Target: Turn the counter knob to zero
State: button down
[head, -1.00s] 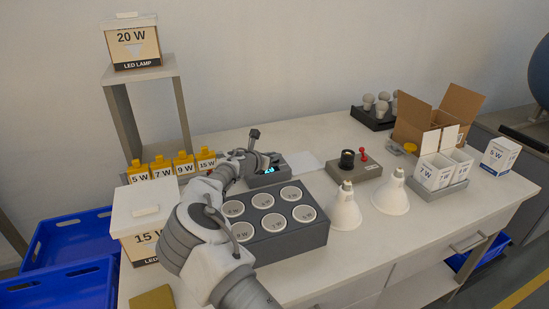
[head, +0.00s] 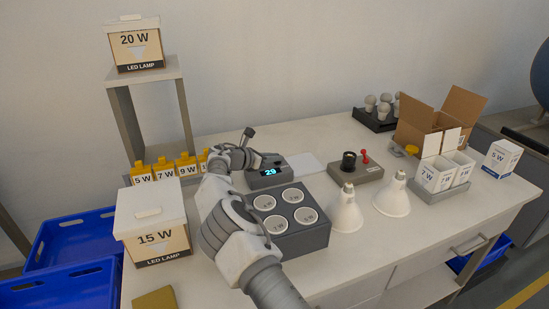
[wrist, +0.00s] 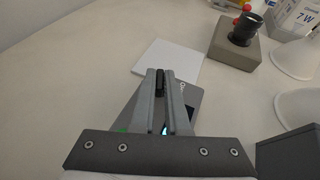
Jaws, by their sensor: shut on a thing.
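The counter (head: 268,183) is a small grey box at the back middle of the table, and its lit display reads 29. In the wrist view the counter (wrist: 190,96) is mostly hidden under my gripper. My gripper (wrist: 160,82) is shut on a small black knob (wrist: 159,77), gripped between its fingertips. In the head view my gripper (head: 254,160) is at the left back of the counter, and the knob is hidden behind it.
A white sheet (head: 307,166) and a box with a black post and red lever (head: 357,172) lie right. Yellow-capped boxes (head: 163,170) stand left.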

dwell(0.3)
jog(key=c, duration=0.9)
grip_release()
jog(key=p+v, duration=0.2)
jog(key=v, duration=1.5)
jog(key=shift+s+a, duration=0.15)
jog(key=shift+a, duration=0.05)
